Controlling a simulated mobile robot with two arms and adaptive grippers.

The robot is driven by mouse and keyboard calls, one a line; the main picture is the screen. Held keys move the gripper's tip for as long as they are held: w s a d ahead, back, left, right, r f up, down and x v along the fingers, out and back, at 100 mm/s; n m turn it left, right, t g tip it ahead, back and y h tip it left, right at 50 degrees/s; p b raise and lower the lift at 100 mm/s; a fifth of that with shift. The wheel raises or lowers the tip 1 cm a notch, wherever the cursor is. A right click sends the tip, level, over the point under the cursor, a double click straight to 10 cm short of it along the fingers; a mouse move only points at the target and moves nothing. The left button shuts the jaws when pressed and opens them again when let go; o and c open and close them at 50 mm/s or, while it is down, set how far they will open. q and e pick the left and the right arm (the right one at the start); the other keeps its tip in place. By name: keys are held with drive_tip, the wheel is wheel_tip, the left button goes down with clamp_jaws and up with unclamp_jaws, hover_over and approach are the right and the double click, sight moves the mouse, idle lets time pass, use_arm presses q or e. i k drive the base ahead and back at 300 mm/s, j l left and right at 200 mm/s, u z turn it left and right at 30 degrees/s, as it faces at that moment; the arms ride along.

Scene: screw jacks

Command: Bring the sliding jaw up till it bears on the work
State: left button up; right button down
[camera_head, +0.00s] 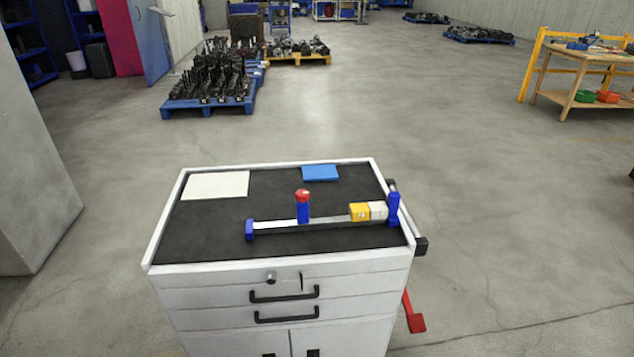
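A bar clamp lies on the dark top of a grey tool cabinet (220,235), its metal rail (330,219) running left to right. A blue sliding jaw (303,212) with a red top (302,194) stands upright on the rail, left of its middle. A blue fixed jaw (393,208) stands at the right end, and a blue end piece (249,230) is at the left end. The work is a yellow block (360,211) and a white block (378,210), side by side by the fixed jaw. A clear gap separates the sliding jaw from the yellow block. Neither gripper shows.
A cream sheet or plate (216,185) and a blue flat piece (320,173) lie at the back of the cabinet top. A dark handle (420,246) juts from its right side. Pallets of parts (208,102) and a wooden bench (565,85) stand far behind. The floor around is open.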

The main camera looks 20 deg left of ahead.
sight(302, 209)
drive_tip(key=k+l+u, duration=0.3)
drive_tip(key=u, duration=0.15)
drive_tip(key=k+l+u, duration=0.3)
drive_tip(key=u, duration=0.15)
